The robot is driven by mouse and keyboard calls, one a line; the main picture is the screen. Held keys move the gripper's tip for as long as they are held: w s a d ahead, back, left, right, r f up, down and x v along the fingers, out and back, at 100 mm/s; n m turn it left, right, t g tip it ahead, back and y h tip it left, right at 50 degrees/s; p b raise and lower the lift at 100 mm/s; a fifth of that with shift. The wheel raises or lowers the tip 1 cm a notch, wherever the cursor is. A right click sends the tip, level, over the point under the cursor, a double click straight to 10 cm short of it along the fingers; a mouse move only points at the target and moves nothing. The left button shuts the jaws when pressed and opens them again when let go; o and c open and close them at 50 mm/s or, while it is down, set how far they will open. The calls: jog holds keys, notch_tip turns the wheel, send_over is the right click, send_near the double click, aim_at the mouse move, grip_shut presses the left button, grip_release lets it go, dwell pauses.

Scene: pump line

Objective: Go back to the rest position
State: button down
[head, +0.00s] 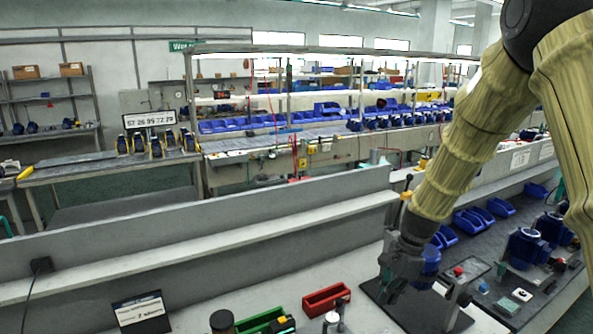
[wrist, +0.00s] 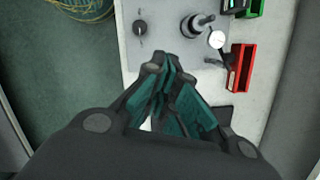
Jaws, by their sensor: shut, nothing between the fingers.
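My gripper (head: 384,292) points down above the front bench, at the end of my arm covered in a tan sleeve. In the wrist view my gripper (wrist: 172,82) has its dark fingers with teal pads together, with nothing held between them. It is over the pale bench top, apart from the things there. A black mat (head: 405,312) lies under and beside it in the head view.
A red bin (head: 326,300) and a green bin (head: 260,321) stand left of my gripper; the red bin also shows in the wrist view (wrist: 242,68). A small sign (head: 143,313) stands further left. Blue bins (head: 470,221) and blue pump parts (head: 525,246) are at right.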

jog(key=s+d+f+n+h+b, duration=0.15)
jog(key=s+f, duration=0.35)
jog(key=f, duration=0.5)
jog(key=s+f+n+b, duration=0.3)
jog(key=s+f, duration=0.2)
jog(key=f, duration=0.6)
jog(key=s+d+f+n+h+b, duration=0.15)
jog(key=s+f, duration=0.35)
jog(key=f, duration=0.5)
jog(key=s+a+f+n+b, duration=0.1)
jog(key=s+f+n+b, duration=0.2)
jog(key=s+f, duration=0.6)
jog(key=s+a+f+n+b, duration=0.2)
jog(key=s+f+n+b, duration=0.2)
jog(key=s+f, duration=0.5)
jog(key=s+n, duration=0.2)
jog(key=s, duration=0.4)
jog(key=shift+s+a+n, duration=0.15)
jog(key=shift+s+n, duration=0.1)
jog(key=shift+n, duration=0.05)
